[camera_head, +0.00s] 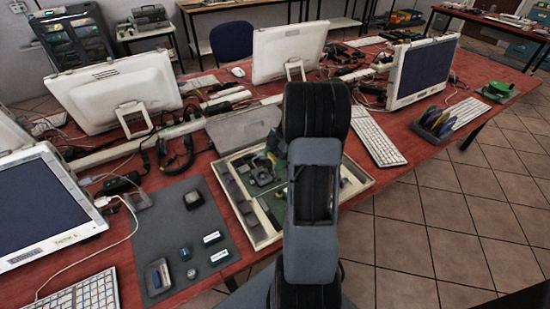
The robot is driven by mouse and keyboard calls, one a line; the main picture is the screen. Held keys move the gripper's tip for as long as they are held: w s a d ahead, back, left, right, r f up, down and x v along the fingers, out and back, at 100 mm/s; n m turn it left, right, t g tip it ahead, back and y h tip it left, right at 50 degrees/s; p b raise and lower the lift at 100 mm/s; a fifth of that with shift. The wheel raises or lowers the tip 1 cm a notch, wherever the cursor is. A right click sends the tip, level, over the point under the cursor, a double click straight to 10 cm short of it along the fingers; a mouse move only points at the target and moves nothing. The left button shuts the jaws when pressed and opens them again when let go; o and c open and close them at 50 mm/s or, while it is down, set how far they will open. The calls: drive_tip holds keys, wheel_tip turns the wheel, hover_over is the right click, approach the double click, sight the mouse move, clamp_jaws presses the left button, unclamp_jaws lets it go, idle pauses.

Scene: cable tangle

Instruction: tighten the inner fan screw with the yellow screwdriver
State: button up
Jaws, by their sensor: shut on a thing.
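An open beige computer case (362,188) lies on the red table in the middle of the view. A green circuit board (262,172) and grey parts show in its left half. My arm stands across the middle of the picture and covers much of the case. My gripper is hidden behind the arm, so I cannot see its jaws or anything in them. I cannot make out the yellow screwdriver. The inner fan and its screw cannot be told apart at this size or are covered by my arm.
A dark grey mat (165,229) with several small parts lies left of the case. White monitors, a keyboard (376,136), a headset (176,150) and cables crowd the table. A disc rack (437,123) stands at the right.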

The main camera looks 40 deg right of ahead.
drive_tip(key=shift+f+b, duration=0.5)
drive_tip(key=shift+b, duration=0.15)
idle(0.6)
idle(0.4)
drive_tip(key=shift+s+a+m+t+h+b, duration=0.1)
drive_tip(key=shift+m+t+h+b, duration=0.15)
drive_tip(key=shift+m+t+b, duration=0.75)
drive_tip(key=shift+s+m+h+b, duration=0.1)
drive_tip(key=shift+m+h+b, duration=0.35)
drive_tip(key=shift+m, duration=1.55)
